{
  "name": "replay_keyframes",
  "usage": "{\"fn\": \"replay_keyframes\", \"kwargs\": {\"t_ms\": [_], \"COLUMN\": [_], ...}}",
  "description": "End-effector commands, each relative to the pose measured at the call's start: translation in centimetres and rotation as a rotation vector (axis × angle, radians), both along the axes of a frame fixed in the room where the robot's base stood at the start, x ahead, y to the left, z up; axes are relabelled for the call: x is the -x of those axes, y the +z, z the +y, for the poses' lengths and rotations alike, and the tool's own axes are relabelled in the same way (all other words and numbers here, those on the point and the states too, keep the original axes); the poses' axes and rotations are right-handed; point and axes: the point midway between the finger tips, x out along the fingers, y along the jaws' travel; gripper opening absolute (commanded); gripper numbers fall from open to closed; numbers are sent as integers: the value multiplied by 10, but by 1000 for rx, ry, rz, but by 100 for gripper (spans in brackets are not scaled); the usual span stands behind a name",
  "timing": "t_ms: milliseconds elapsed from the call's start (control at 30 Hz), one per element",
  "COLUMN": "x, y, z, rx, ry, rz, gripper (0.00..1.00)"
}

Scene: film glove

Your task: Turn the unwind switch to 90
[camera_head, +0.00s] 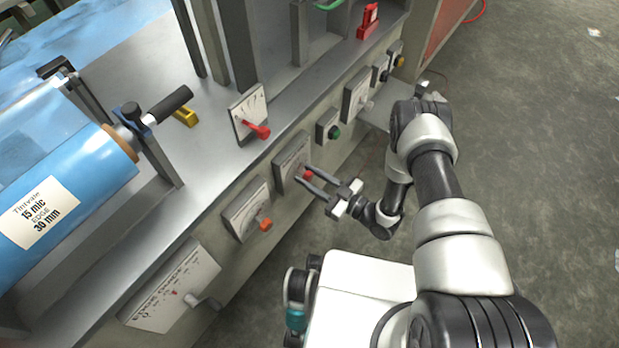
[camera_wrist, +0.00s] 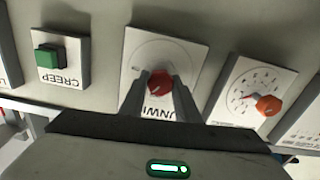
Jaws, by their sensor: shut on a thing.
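The unwind switch is a red round knob (camera_wrist: 158,84) on a white plate (camera_wrist: 165,52) whose label, partly hidden, reads "UNWI". A thin light line shows on the knob; I cannot read its angle with certainty. In the head view the knob (camera_head: 308,174) is small and sits on the machine's front panel. My gripper (camera_wrist: 160,79) has one finger on each side of the knob and is shut on it. In the head view my gripper (camera_head: 306,176) reaches the panel from the right. The fingers cover part of the plate and label.
A dial with an orange-red knob (camera_wrist: 268,105) is close on the right in the wrist view. A green button box labelled CREEP (camera_wrist: 47,58) is on the left. Floor right of my arm is open.

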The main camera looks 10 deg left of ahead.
Motion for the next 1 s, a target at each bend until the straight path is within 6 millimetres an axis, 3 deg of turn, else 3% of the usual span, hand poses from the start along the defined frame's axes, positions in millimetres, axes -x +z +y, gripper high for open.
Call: {"fn": "replay_keyframes", "kwargs": {"t_ms": [700,1000], "x": [-3,-3], "y": [0,0], "z": [-1,0], "rx": [-258,-337], "ry": [-2,-1], "rz": [619,807], "gripper": [7,7]}}
